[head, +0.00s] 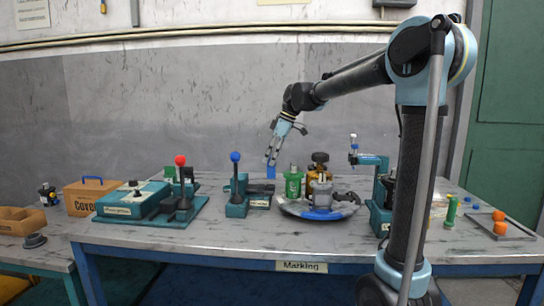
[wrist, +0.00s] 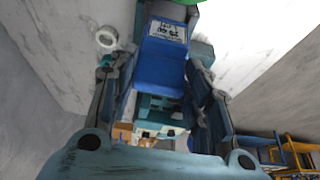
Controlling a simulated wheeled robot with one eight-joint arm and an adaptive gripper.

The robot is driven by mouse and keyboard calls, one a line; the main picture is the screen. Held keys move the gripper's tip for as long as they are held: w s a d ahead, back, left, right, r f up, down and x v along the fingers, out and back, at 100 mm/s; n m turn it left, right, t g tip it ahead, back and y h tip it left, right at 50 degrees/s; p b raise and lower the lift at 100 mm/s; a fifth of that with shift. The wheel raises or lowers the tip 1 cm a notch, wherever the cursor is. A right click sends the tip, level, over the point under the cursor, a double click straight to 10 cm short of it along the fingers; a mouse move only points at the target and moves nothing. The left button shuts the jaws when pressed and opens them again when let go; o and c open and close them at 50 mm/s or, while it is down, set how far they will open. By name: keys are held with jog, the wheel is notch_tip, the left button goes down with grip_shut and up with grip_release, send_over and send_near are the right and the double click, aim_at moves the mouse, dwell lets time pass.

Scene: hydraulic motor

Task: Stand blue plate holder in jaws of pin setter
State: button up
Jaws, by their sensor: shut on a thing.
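My gripper (head: 273,152) points down over the back of the grey table and is shut on the blue plate holder (head: 271,171). In the wrist view the blue plate holder (wrist: 160,63) sits between the two fingers of my gripper (wrist: 163,75), with a small printed label on its face. A teal lever device with a blue knob (head: 236,183) stands just left of the holder; its label is too small to read, so I cannot tell for sure that it is the pin setter. Whether the holder touches anything below is unclear.
A green bottle (head: 293,184) and an amber one stand close to the right of the holder. A round tray (head: 290,208) carries a metal part. A red-knobbed lever machine (head: 182,202) is at left, a teal stand (head: 380,195) at right. Bare tabletop lies in front.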

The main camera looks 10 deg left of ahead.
aim_at(271, 169)
jog(key=shift+s+a+f, duration=0.1)
jog(key=shift+f, duration=2.75)
jog(key=o, duration=1.5)
jog(key=shift+o, duration=0.2)
jog(key=shift+r, duration=3.5)
